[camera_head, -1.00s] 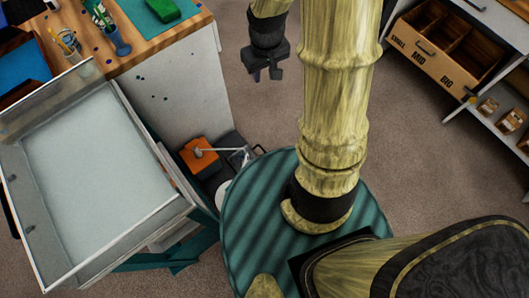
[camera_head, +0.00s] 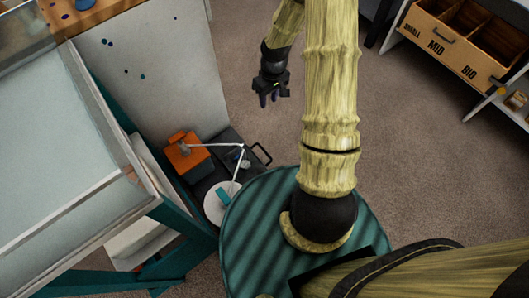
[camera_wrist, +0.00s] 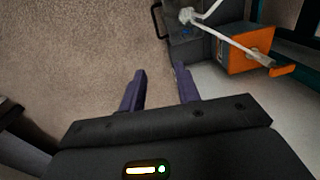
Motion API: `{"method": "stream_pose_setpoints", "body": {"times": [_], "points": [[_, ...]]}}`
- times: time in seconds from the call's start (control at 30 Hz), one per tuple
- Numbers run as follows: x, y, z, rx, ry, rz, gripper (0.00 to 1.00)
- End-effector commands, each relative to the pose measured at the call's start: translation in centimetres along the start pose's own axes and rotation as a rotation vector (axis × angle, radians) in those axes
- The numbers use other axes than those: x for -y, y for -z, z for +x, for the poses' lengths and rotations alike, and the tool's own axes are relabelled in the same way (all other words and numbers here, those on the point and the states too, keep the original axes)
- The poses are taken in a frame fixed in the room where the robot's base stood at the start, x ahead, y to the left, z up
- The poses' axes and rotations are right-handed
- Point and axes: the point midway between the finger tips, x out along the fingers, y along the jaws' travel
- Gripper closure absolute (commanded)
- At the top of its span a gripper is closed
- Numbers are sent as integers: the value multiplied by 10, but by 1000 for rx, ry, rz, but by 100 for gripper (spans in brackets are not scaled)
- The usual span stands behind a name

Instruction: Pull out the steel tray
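A dark grey tray (camera_head: 226,150) with a black handle lies on the floor against the white bench side; I take it for the steel tray, though its metal is hard to tell. An orange box (camera_head: 188,158) and a thin white rod stand on or over it. The tray (camera_wrist: 185,45) shows at the top of the wrist view, its handle (camera_wrist: 157,20) at its left, with the orange box (camera_wrist: 250,47) to the right. My gripper (camera_head: 270,102) is above the floor, apart from the tray. In the wrist view its two purple fingers (camera_wrist: 160,88) are apart with nothing between them.
A large pale-bottomed basin (camera_head: 45,170) on a teal frame (camera_head: 165,250) stands at the left. A white-sided bench (camera_head: 150,60) rises behind the tray. A labelled wooden drawer (camera_head: 450,52) is at the upper right. The carpet (camera_head: 400,150) between is clear.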

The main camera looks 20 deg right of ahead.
Motion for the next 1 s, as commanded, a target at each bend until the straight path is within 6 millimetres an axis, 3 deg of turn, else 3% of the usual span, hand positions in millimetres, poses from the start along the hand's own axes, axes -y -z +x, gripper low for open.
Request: {"method": "stream_pose_setpoints", "body": {"times": [0.03, 0.3, 0.43, 0.57, 1.0], "points": [[-6, 0, 32, 4, 11, -2, 68], [-25, 6, 131, 9, 63, -25, 68], [-32, 7, 167, 8, 84, -33, 68], [-35, 8, 180, 7, 93, -38, 68], [-34, 8, 184, 8, 94, -39, 68]]}}
